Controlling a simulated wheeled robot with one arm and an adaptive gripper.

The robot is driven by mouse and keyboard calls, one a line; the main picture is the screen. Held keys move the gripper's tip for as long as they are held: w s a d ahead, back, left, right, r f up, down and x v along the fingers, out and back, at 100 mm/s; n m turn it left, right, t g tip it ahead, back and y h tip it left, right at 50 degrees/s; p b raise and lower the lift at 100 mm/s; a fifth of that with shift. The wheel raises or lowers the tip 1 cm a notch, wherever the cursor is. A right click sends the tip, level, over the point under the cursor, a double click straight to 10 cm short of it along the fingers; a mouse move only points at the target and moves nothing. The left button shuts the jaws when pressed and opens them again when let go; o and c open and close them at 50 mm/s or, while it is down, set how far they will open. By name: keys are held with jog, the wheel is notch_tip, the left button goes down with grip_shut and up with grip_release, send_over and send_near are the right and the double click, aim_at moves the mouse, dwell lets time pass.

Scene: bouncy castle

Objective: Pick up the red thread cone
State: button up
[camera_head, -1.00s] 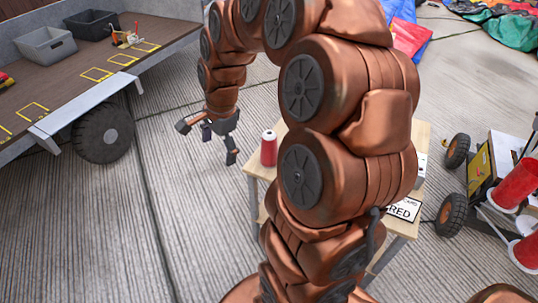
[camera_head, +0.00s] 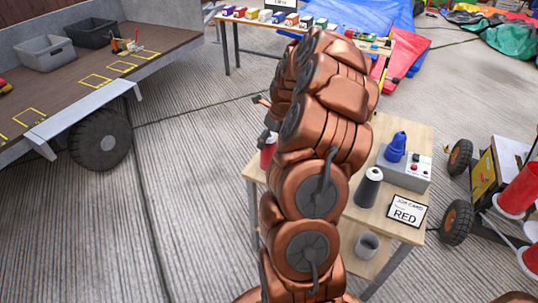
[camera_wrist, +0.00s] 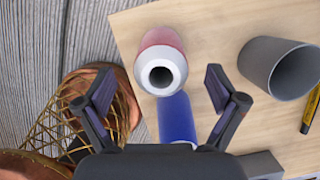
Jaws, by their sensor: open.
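The red thread cone (camera_head: 267,152) stands on the wooden table (camera_head: 352,217), partly hidden by my arm in the head view. In the wrist view the red cone (camera_wrist: 162,40) shows from above, its pale top with a dark hole facing the camera. My gripper (camera_wrist: 160,88) is open, with fingers spread wide. The red cone's top lies just ahead of the gap between the fingertips, and nothing is held. In the head view my gripper is mostly hidden behind my arm. The height gap between fingers and cone cannot be judged.
A blue cylindrical thing (camera_wrist: 177,118) shows between the fingers, close to the red cone. A grey cup-like thing (camera_wrist: 275,65) is right of them. A dark cone (camera_head: 368,188), a grey box (camera_head: 410,172) with a blue item (camera_head: 396,148), and a "RED" card (camera_head: 407,208) are on the table.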

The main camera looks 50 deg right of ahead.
jog(key=shift+p+x, duration=0.45)
jog(key=shift+x, duration=2.45)
jog(key=c, duration=1.5)
jog(key=shift+o, duration=0.2)
jog(key=shift+d, duration=0.1)
